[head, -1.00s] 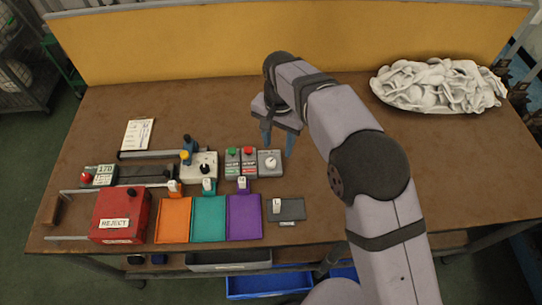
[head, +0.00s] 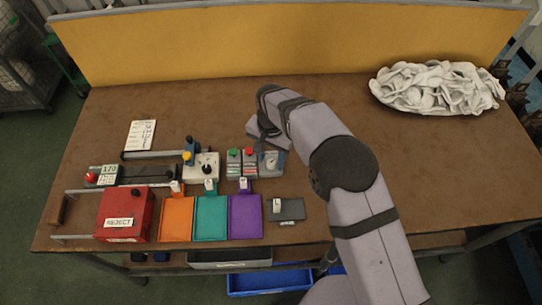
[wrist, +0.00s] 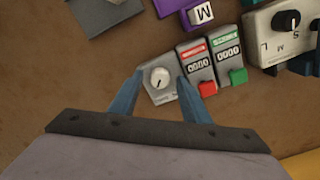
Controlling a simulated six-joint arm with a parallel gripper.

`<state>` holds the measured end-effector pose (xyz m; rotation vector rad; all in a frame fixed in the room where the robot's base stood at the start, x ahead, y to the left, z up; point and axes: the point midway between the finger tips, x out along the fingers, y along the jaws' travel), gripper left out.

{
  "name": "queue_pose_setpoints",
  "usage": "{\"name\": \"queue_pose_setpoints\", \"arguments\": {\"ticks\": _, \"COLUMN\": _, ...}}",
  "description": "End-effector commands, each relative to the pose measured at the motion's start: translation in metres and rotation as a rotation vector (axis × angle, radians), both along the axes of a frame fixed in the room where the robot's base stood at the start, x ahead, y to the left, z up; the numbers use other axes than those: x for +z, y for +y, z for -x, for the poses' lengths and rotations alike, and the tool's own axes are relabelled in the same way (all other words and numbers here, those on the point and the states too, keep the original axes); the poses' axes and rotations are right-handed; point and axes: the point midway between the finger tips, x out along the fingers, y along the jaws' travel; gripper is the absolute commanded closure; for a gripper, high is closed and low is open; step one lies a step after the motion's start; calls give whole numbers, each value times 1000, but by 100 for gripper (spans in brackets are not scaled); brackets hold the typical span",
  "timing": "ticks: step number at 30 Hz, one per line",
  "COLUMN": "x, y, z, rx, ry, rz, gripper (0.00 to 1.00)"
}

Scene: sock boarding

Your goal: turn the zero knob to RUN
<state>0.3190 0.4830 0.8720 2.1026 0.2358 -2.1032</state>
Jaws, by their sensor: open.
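The zero knob is a white round knob (wrist: 160,77) on a small grey box (wrist: 156,94); a pointer line shows, but its label is too small to read. In the head view the grey box (head: 275,171) stands at the right end of the row of small boxes, partly covered by my gripper. My gripper (wrist: 161,76) is open, with one blue finger on each side of the knob in the wrist view. I cannot tell whether the fingers touch the knob or hover above it. In the head view my gripper (head: 271,152) is over the box's far side.
Two counter boxes with a red button (wrist: 207,89) and a green button (wrist: 237,76) stand close beside the knob box. A grey selector box (head: 205,172) is farther left. Orange, teal and purple trays (head: 245,220) lie in front. The table to the right is clear up to a white sock pile (head: 437,88).

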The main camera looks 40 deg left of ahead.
Motion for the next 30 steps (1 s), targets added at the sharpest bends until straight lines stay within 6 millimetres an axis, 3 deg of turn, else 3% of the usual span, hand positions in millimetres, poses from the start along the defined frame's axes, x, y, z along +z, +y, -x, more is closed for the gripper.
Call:
{"name": "queue_pose_setpoints", "arguments": {"ticks": 11, "x": -5, "y": 0, "z": 0, "rx": 0, "ry": 0, "rz": 0, "gripper": 59}}
{"name": "queue_pose_setpoints", "arguments": {"ticks": 16, "x": -5, "y": 0, "z": 0, "rx": 0, "ry": 0, "rz": 0, "gripper": 98}}
{"name": "queue_pose_setpoints", "arguments": {"ticks": 30, "x": -5, "y": 0, "z": 0, "rx": 78, "ry": 0, "rz": 0, "gripper": 98}}
